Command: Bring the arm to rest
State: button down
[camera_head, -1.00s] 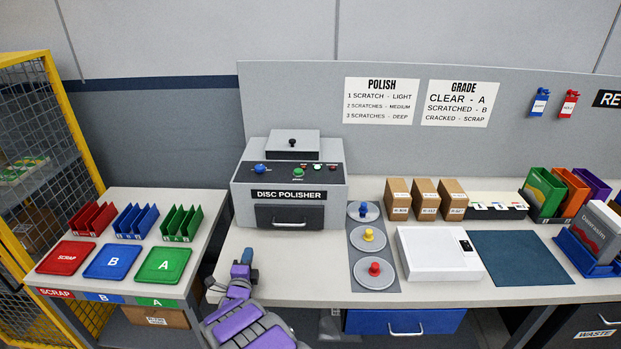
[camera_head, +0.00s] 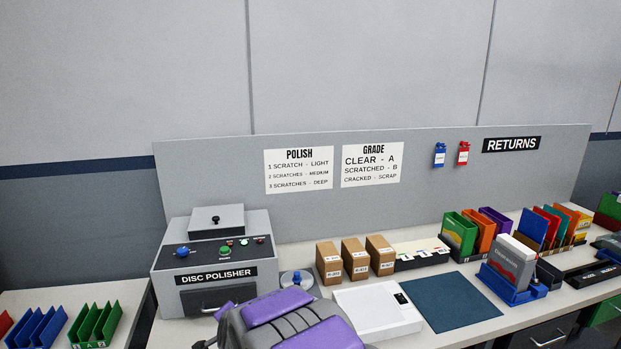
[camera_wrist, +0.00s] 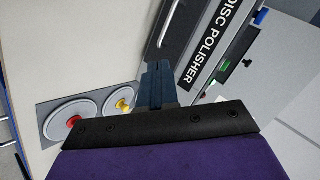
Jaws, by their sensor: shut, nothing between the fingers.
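My arm, purple and grey, rises from the bottom of the head view, in front of the disc polisher and the white box. In that view my gripper's fingers are hidden or cannot be made out. In the wrist view my gripper (camera_wrist: 157,85) shows as dark fingers held together with nothing between them. The fingers point toward the front of the disc polisher (camera_wrist: 203,50), close to its drawer; I cannot tell whether they touch anything. The same disc polisher (camera_head: 213,262) stands on the bench in the head view.
Round pads with a red knob (camera_wrist: 72,122) and a yellow knob (camera_wrist: 122,105) lie beside the fingers. Cardboard boxes (camera_head: 354,259), a white flat box (camera_head: 372,318) and a blue mat (camera_head: 450,302) occupy the bench. Green racks (camera_head: 95,325) stand left.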

jog(key=s+d+r+n+g+h, duration=0.1)
jog(key=s+d+r+n+g, duration=0.25)
jog(key=s+d, duration=0.7)
jog(key=s+d+r+n+g+h, duration=0.1)
jog(key=s+d+g, duration=0.1)
jog(key=s+d, duration=0.6)
jog(key=s+d+r+n+g+h, duration=0.1)
jog(key=s+d+g, duration=0.2)
jog(key=s+d, duration=0.5)
jog(key=s+d+r+n+g+h, duration=0.1)
jog(key=s+d, duration=0.7)
jog(key=s, duration=1)
jog(key=shift+s+r+n+g, duration=0.25)
jog(key=shift+r+n+g, duration=0.3)
jog(key=shift+g, duration=0.3)
